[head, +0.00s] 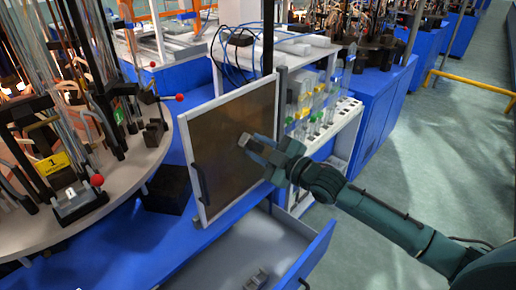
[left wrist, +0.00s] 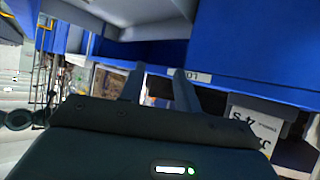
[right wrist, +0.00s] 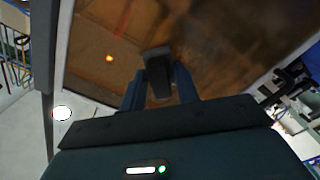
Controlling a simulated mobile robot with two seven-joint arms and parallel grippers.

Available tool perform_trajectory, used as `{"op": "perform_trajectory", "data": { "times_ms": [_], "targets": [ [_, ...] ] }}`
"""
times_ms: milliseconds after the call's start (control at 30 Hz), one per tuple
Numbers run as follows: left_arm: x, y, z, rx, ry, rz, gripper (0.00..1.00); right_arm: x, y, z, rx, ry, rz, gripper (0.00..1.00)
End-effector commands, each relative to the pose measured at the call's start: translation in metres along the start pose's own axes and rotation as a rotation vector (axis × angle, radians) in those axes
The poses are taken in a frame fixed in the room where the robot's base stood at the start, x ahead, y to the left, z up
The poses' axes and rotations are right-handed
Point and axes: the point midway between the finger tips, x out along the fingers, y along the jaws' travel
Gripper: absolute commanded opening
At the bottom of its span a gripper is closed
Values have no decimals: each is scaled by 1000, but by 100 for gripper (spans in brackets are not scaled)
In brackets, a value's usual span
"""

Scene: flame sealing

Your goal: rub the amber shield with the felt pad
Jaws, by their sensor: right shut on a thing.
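The amber shield (head: 225,140) is a brown, see-through panel in a pale frame, standing upright at the middle of the head view. It also fills the upper part of the right wrist view (right wrist: 215,35). My right gripper (head: 256,150) is in front of the shield, shut on the small dark grey felt pad (head: 245,140). The pad sits between the fingertips in the right wrist view (right wrist: 158,72), facing the panel. Whether it touches the panel is unclear. My left gripper (left wrist: 160,88) has its fingers apart with nothing between them. It is not in the head view.
A round turntable (head: 150,150) with dark clamps and glass tubes stands left of the shield. An open drawer (head: 250,250) juts out below it. A white rack (head: 340,125) with bottles is behind on the right. Green floor (head: 450,120) is free at right.

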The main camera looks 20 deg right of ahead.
Motion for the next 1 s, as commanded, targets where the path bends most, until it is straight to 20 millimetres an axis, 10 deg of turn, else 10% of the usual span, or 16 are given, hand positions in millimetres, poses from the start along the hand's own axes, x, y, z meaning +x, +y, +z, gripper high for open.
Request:
{"op": "perform_trajectory", "data": {
  "times_ms": [500, 1000],
  "targets": [
    [-15, 1, -24, 0, 0, 0, 33, -51, 0, -1, 1, -1, -2, 13],
    [-17, 1, -28, 0, 0, 0, 33, -61, 0, -1, -1, -1, -2, 13]
  ]
}}
